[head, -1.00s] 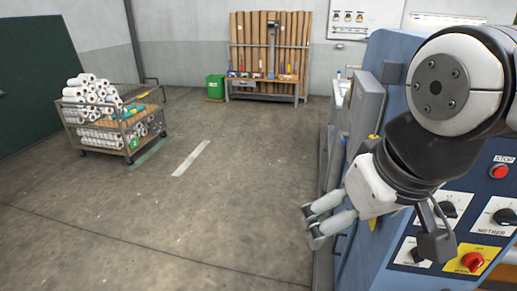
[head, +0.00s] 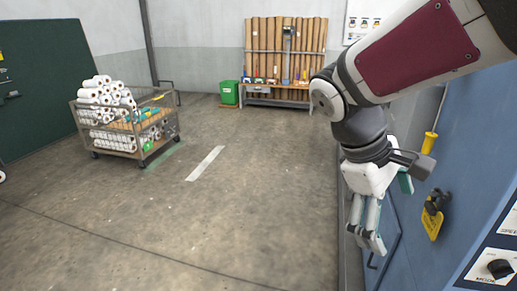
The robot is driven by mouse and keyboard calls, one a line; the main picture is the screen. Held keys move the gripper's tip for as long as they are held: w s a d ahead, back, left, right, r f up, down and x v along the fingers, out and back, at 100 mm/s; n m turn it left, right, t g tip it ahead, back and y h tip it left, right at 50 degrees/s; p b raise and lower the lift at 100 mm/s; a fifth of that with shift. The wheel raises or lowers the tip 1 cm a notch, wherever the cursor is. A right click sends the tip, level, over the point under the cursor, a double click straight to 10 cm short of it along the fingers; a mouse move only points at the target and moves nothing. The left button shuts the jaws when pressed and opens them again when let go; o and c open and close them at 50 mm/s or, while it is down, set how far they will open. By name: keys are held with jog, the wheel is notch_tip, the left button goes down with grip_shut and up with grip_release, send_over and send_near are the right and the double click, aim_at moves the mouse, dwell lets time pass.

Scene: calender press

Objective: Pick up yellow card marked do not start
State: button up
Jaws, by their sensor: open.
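A yellow card (head: 432,223) hangs on the blue face of the machine at the right of the head view, below a dark padlock-like piece (head: 437,201). Its print is too small to read. My gripper (head: 367,240) is to the left of the card and points downward. It is open and empty, with its fingers apart from the card. Nothing covers the card.
The blue machine (head: 460,140) fills the right side, with a yellow handle (head: 429,143) above the card and a control panel (head: 494,262) at lower right. A cart of white rolls (head: 123,142) stands at left. The middle floor is clear.

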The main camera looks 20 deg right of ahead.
jog(key=w+d+f+n+g+h+b, duration=0.45)
jog(key=w+d+f+b, duration=0.2)
jog(key=d+f, duration=0.2)
jog(key=n+g+h+b, duration=0.3)
jog(key=n+h+b, duration=0.1)
jog(key=h+b, duration=0.1)
send_near(427, 208)
jog(key=shift+t+h, duration=0.25)
jog(key=b+x, duration=0.2)
jog(key=x, duration=1)
jog(key=shift+s+f, duration=0.1)
jog(key=shift+s, duration=0.05)
jog(key=c, duration=0.9)
